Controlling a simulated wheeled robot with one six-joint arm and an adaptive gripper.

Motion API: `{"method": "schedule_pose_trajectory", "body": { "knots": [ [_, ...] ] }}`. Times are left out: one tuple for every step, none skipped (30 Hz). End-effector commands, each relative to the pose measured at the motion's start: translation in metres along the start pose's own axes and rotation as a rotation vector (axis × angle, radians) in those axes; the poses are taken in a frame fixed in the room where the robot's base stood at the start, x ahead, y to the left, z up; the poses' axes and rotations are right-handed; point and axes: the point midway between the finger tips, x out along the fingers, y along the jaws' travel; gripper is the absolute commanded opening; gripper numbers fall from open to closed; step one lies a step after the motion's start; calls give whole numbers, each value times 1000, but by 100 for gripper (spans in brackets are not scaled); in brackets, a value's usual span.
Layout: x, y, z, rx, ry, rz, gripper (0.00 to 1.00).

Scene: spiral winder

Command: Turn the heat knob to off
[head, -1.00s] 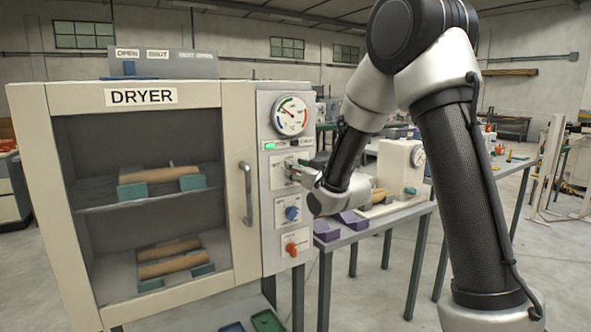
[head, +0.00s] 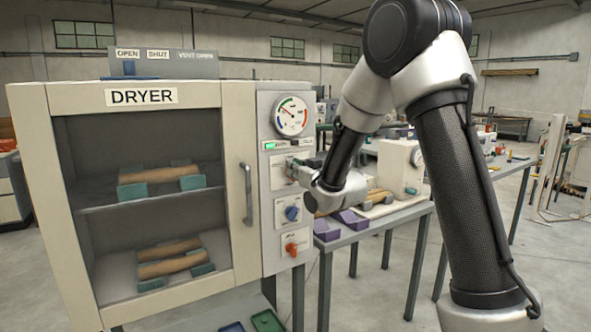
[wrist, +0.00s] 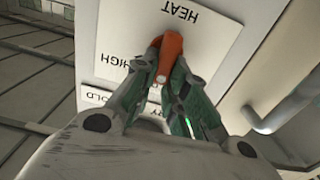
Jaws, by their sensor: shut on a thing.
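The heat knob (wrist: 172,43) is an orange lever on a white plate (wrist: 205,35) that reads HEAT, upside down in the wrist view. The word HIGH shows to the left of the knob there. My gripper (wrist: 168,60) is shut on the knob, with one finger on each side of it. The knob stands nearly upright in that view, slightly tilted. No OFF mark is readable; the fingers cover part of the plate. In the head view my gripper (head: 298,170) is at the top plate of the dryer panel (head: 268,215), and the knob itself is hidden.
A round gauge (head: 290,117) and a green light (head: 269,147) are above. The dryer door handle (head: 247,194) stands close on the left. A table (head: 375,225) is at right.

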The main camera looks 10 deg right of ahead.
Motion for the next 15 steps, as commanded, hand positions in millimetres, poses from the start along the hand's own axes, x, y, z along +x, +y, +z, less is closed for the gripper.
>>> {"method": "schedule_pose_trajectory", "body": {
  "knots": [
    [0, 0, 0, -17, 0, 0, 0],
    [0, -1, 0, -31, 0, 0, 0],
    [0, -1, 0, -51, 0, 0, 0],
    [0, -2, 0, -68, 0, 0, 0],
    [0, -2, 0, -88, 0, 0, 0],
    [0, -3, 0, -116, 0, 0, 0],
    [0, -3, 0, -138, 0, 0, 0],
    [0, -4, 0, -162, 0, 0, 0],
    [0, -5, 0, -196, 0, 0, 0],
    [0, -5, 1, -223, 0, -1, 0],
    [0, -6, 1, -251, 0, -1, 0],
    [0, -7, 1, -288, 0, -1, 0],
    [0, -8, 1, -317, 0, -1, 0],
    [0, -8, 2, -346, 0, -1, 0],
    [0, -9, 2, -384, -1, -1, 0]
  ]
}}
